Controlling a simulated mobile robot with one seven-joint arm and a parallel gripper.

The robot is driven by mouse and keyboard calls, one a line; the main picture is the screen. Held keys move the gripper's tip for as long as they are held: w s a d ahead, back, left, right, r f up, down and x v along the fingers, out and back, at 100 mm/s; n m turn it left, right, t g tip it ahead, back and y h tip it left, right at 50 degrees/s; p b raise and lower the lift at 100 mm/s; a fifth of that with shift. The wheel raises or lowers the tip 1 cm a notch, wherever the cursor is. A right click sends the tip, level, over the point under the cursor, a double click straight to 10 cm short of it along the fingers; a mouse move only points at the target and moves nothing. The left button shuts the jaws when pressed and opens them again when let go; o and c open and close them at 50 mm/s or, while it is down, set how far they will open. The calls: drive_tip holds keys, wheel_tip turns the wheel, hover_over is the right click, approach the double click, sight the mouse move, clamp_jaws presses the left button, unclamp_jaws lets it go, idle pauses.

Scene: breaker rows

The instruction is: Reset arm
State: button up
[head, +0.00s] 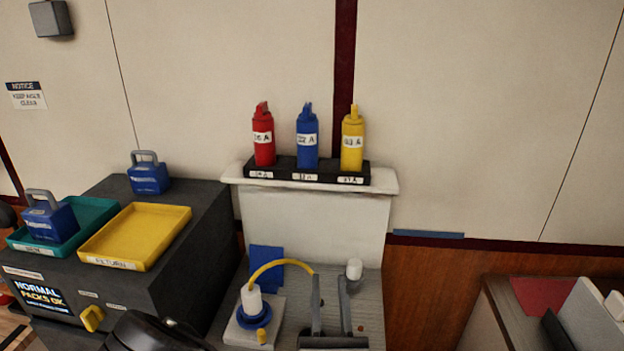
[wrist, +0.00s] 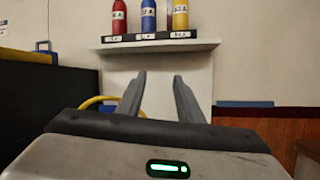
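My gripper (head: 329,282) is in the lower middle of the head view, with its two grey fingers apart and nothing between them. In the wrist view the fingers (wrist: 159,78) are also spread and empty, in front of the pale panel under the shelf. A red breaker (head: 264,142), a blue breaker (head: 307,142) and a yellow breaker (head: 352,144) stand upright in a row in a black labelled holder (head: 308,169). The holder sits on a white shelf (head: 380,185), beyond and above my gripper. The label figures are hard to read.
Left, a dark cabinet (head: 190,235) bears a yellow tray (head: 137,236), a teal tray (head: 95,207) with a blue pack (head: 50,221), and another blue pack (head: 149,178). A white-and-blue fixture (head: 254,312) with a yellow cable (head: 283,262) stands beside my gripper. A counter is at right.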

drive_tip(key=s+d+r+m+g+h, duration=0.2)
drive_tip(key=d+r+m+g+h, duration=0.25)
drive_tip(key=d+m+h, duration=0.4)
drive_tip(key=s+d+r+m+g+h, duration=0.2)
drive_tip(key=d+r+m+g+h, duration=0.25)
drive_tip(key=d+m+h, duration=0.45)
drive_tip(key=s+d+f+m+g+y, duration=0.1)
drive_tip(key=s+d+m+g, duration=0.2)
drive_tip(key=s+m+g, duration=0.3)
drive_tip(key=s+d+f+m+g+y, duration=0.15)
drive_tip(key=s+d+m+g, duration=0.25)
drive_tip(key=s+g, duration=0.4)
drive_tip(key=s+a+m+y, duration=0.3)
drive_tip(key=a+m+y, duration=0.2)
drive_tip(key=a+y, duration=0.3)
drive_tip(key=w+a+r+m+t+y, duration=0.2)
drive_tip(key=a+r+t+y, duration=0.3)
drive_tip(key=r, duration=0.5)
drive_tip(key=shift+w+a+r+t+y+p, duration=0.3)
drive_tip(key=shift+w+a+r+t+y, duration=0.1)
drive_tip(key=shift+w+t+y, duration=0.25)
